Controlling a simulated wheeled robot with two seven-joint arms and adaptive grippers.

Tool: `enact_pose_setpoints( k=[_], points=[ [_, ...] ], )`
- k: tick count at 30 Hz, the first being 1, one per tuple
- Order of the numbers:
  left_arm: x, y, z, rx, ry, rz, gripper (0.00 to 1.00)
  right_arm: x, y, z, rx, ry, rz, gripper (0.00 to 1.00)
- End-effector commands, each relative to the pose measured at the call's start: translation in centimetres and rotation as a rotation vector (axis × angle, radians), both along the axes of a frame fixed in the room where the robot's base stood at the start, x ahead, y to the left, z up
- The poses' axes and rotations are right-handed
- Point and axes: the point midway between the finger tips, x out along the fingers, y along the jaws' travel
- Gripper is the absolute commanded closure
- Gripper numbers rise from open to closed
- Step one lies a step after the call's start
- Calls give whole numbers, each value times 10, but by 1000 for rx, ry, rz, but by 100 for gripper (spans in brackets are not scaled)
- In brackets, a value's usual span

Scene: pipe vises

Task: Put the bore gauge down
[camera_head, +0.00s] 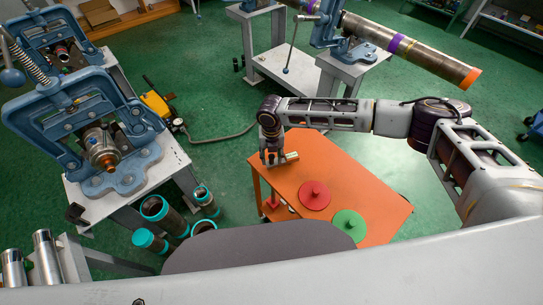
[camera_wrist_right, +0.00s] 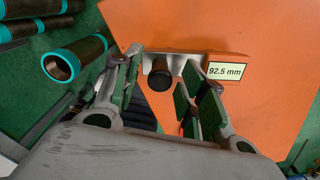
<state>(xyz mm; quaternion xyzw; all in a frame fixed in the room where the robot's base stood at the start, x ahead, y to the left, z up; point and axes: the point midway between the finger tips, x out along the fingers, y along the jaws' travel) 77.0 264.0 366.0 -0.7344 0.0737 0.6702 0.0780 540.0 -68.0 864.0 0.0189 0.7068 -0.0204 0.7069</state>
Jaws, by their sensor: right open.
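The orange table (camera_head: 365,178) stands in the middle of the head view. My right gripper (camera_head: 272,158) is over its far left corner, open, with its two green-padded fingers apart. In the right wrist view, a round black end (camera_wrist_right: 160,79), which looks like the bore gauge's handle, lies between the open fingers, with a gap on both sides. A silver piece and a block with a "92.5 mm" label (camera_wrist_right: 227,70) are just beyond it, over the orange top. Whether the gauge touches the block or table is hidden. My left gripper is not in view.
A red disc (camera_head: 314,196) and a green disc (camera_head: 349,225), each with a knob, lie on the table. Blue pipe vises (camera_head: 85,125) stand at left, with teal-ended pipes (camera_head: 163,218) on the floor. A long pipe (camera_head: 410,52) is held in a vise behind.

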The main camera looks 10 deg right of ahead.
Motion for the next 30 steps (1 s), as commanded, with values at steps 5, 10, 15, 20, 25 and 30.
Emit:
enact_pose_setpoints(
  k=[5,10,15,20,25,30],
  points=[
    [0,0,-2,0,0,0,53,0,0,17,2,-1,0,58],
    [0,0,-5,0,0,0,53,0,0,41,0,-2,0,58],
    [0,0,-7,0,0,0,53,1,0,67,1,-2,1,58],
    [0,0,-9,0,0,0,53,0,1,89,1,-2,1,58],
    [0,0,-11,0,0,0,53,0,1,107,1,-1,1,58],
    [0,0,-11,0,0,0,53,0,0,115,0,0,1,58]
  ],
)
